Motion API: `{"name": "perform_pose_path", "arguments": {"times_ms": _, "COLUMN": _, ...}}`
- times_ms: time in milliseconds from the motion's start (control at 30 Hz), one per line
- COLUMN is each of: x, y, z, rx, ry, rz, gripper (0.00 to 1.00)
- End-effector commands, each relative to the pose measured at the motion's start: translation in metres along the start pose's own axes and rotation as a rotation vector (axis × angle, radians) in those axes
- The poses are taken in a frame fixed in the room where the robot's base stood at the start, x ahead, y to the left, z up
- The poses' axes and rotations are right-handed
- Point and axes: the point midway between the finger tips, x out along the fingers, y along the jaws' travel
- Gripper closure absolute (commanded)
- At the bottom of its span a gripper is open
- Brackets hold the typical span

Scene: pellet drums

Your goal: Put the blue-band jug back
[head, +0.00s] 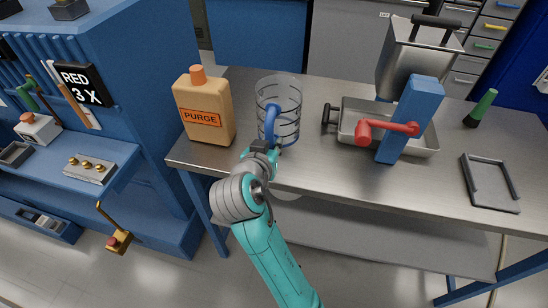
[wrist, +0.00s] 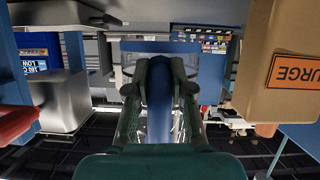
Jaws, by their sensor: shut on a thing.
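The blue-band jug (head: 291,94) is a clear cylinder with dark ring marks and a blue handle, near the front left of the steel table. My gripper (head: 266,143) is shut on its blue handle from the front. In the wrist view my gripper's two green fingers (wrist: 160,88) close on both sides of the blue handle (wrist: 159,112). The jug looks upright. I cannot tell whether its base touches the table top.
An orange PURGE bottle (head: 204,108) stands close left of the jug. To the right are a steel tray (head: 350,124), a blue post (head: 412,112) with a red handle (head: 382,130), a steel hopper (head: 405,62), a green-topped item (head: 482,106) and a grey frame (head: 487,205).

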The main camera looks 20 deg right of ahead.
Motion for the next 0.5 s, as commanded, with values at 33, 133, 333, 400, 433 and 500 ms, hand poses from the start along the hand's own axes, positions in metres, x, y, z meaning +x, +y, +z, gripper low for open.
{"name": "perform_pose_path", "arguments": {"times_ms": 33, "x": 0.004, "y": 0.000, "z": 0.010, "rx": -0.003, "ry": -0.002, "rz": 0.002, "gripper": 1.00}}
{"name": "perform_pose_path", "arguments": {"times_ms": 133, "x": 0.009, "y": -0.001, "z": 0.023, "rx": -0.002, "ry": -0.002, "rz": 0.001, "gripper": 1.00}}
{"name": "perform_pose_path", "arguments": {"times_ms": 333, "x": 0.015, "y": -0.002, "z": 0.034, "rx": 0.000, "ry": -0.001, "rz": 0.001, "gripper": 1.00}}
{"name": "perform_pose_path", "arguments": {"times_ms": 400, "x": 0.017, "y": -0.003, "z": 0.041, "rx": -0.002, "ry": -0.001, "rz": 0.001, "gripper": 1.00}}
{"name": "perform_pose_path", "arguments": {"times_ms": 433, "x": 0.018, "y": -0.003, "z": 0.044, "rx": -0.002, "ry": -0.001, "rz": 0.001, "gripper": 1.00}}
{"name": "perform_pose_path", "arguments": {"times_ms": 500, "x": 0.022, "y": -0.004, "z": 0.053, "rx": -0.003, "ry": -0.002, "rz": 0.002, "gripper": 1.00}}
